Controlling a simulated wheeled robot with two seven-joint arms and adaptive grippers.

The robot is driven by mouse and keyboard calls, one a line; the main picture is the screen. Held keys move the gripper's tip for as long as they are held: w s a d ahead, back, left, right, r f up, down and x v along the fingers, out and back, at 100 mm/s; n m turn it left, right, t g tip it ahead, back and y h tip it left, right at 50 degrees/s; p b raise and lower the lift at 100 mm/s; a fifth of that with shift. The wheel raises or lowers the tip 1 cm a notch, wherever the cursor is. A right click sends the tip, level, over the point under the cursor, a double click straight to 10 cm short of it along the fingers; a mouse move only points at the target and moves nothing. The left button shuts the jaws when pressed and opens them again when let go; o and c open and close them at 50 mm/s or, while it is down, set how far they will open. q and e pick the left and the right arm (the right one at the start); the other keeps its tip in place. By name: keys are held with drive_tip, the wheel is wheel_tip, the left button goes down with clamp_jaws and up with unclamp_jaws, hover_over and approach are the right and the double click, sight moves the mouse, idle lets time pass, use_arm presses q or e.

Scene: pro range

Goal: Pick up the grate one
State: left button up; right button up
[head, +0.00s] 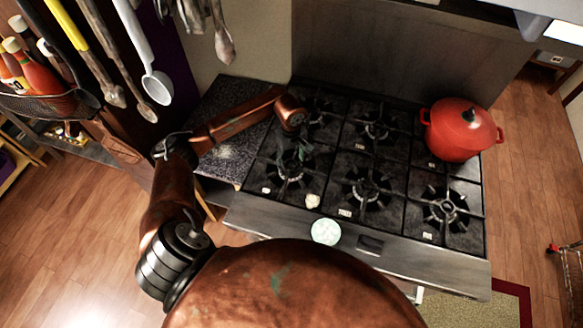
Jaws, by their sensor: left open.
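Several black burner grates cover the stove top. The front-left grate (289,179) lies flat on the stove. The front-middle grate (366,190) and front-right grate (446,209) lie beside it. Small white tags sit on some grates, too small to read, so I cannot tell which one is grate one. My left arm comes in from the left, and my left gripper (291,160) points down over the front-left grate. It is open, dark against the dark grate, and I cannot tell whether it touches. My right gripper is not in view.
A red lidded pot (460,130) stands on the right rear of the stove. A dark speckled counter (222,150) adjoins the stove's left side. Utensils, including a white ladle (156,86), hang at upper left. A small pale lump (312,201) lies at the stove's front edge.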

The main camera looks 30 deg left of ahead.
use_arm(q)
drive_tip(key=shift+f+b, duration=0.35)
drive_tip(key=shift+f, duration=0.5)
drive_tip(key=shift+r, duration=0.1)
drive_tip(key=shift+c, duration=0.3)
drive_tip(key=c, duration=0.9)
wheel_tip(320, 180, up, 8)
drive_tip(key=p, duration=0.3)
drive_tip(key=shift+f, duration=0.25)
drive_tip(key=shift+r, duration=0.25)
drive_tip(key=shift+d, duration=0.1)
